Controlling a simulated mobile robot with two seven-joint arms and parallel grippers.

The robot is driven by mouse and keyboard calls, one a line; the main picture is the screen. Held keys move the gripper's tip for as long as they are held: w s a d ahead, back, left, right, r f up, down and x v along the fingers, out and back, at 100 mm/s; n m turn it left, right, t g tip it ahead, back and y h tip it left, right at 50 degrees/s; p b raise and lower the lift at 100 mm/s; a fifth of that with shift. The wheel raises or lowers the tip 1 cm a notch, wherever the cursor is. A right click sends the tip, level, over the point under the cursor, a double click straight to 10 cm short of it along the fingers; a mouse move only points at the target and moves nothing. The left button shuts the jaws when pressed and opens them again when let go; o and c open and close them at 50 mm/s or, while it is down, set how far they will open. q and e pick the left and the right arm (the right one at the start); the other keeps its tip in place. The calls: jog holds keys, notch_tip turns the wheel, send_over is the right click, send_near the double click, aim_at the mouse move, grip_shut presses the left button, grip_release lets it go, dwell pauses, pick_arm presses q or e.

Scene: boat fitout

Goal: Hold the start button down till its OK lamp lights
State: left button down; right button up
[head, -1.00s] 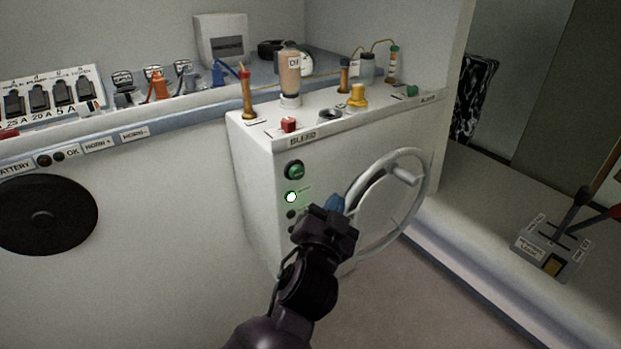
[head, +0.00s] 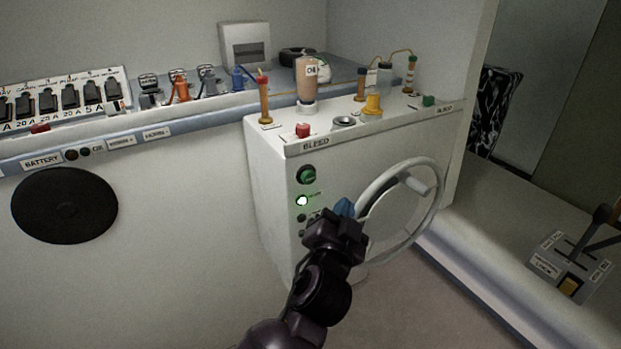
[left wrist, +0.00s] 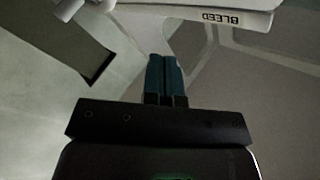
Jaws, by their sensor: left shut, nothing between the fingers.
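The green start button (head: 306,175) is on the front of the white cabinet, upper left of the wheel. The lamp (head: 302,201) just below it glows bright white-green; the lettering beside it is too small to read. My left gripper (head: 345,207) is in front of the cabinet, right of the lit lamp and lower right of the button, apart from the button in the picture. Its blue fingers are shut and empty; they also show together in the left wrist view (left wrist: 165,78). The button is not visible there. My right gripper is not in view.
A grey handwheel (head: 436,205) stands out from the cabinet front, close beside my left gripper. Small dark lamps (head: 301,218) sit below the lit one, partly near my wrist. Bottles and a red button (head: 303,130) stand on the cabinet top. A lever box (head: 570,265) is at right.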

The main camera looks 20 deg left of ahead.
aim_at(309, 177)
pick_arm(q)
jog(key=w+a+p, duration=0.1)
jog(key=w+a, duration=0.4)
jog(key=a, duration=0.1)
jog(key=shift+a, duration=0.15)
dwell(0.3)
dwell(0.4)
dwell(0.7)
dwell(0.7)
jog(key=shift+w+a, duration=0.1)
jog(key=shift+a, duration=0.05)
jog(key=shift+w+a, duration=0.15)
jog(key=shift+a, duration=0.05)
